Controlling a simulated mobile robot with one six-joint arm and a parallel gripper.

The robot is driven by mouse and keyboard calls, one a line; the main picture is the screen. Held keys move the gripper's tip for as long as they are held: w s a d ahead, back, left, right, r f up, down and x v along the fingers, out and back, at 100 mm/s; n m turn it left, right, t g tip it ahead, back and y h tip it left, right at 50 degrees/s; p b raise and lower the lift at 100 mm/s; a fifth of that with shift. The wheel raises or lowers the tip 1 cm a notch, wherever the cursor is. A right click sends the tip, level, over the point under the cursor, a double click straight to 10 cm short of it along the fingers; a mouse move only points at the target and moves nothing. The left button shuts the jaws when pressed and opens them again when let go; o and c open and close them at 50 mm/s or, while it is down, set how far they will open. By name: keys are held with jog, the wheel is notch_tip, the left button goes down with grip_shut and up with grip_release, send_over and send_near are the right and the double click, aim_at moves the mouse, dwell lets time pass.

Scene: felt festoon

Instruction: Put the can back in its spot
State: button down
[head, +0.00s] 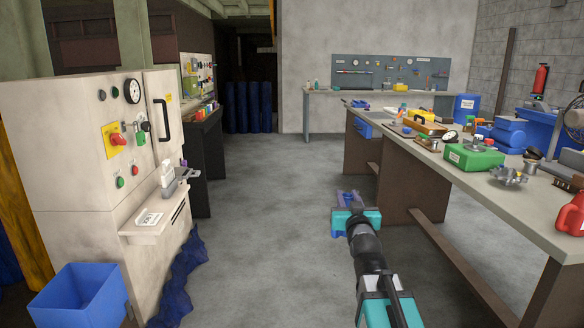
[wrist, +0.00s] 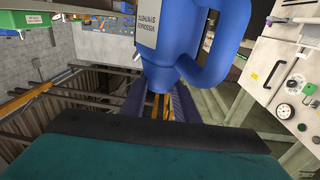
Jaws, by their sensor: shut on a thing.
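A blue can (wrist: 172,35) with a loop handle and a white label is held between the purple fingers of my gripper (wrist: 160,98) in the wrist view. The label's text appears upside down there, and the can's far end is cut off by the frame's top. In the head view my gripper (head: 350,197) is in mid-air over the aisle, left of the long workbench (head: 470,184). The can is largely hidden there by the gripper body. I cannot tell which place is the can's spot.
A pale machine cabinet (head: 75,150) with a small shelf (head: 155,222) stands left, with a blue bin (head: 80,295) before it. The workbench carries a green box (head: 473,158), a red can (head: 571,215) and several tools. A back bench (head: 380,92) stands beyond. The aisle floor (head: 270,190) is clear.

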jog(key=s+d+r+m+g+h+p, duration=0.2)
jog(key=d+r+m+h+p, duration=0.1)
jog(key=d, duration=1.1)
jog(key=s+d+r+m+g+h+p, duration=0.1)
jog(key=s+d+r+m+h+p, duration=0.2)
jog(key=d, duration=1.1)
jog(key=s+d+r+m+g+h+p, duration=0.2)
jog(key=d+h, duration=0.5)
jog(key=d, duration=0.8)
notch_tip(320, 180, up, 3)
jog(key=shift+s+r+m+g+p, duration=0.15)
jog(key=shift+s+m+g+p, duration=0.15)
jog(key=shift+m+p, duration=0.6)
jog(key=shift+a+n, duration=0.1)
jog(key=shift+n, duration=0.2)
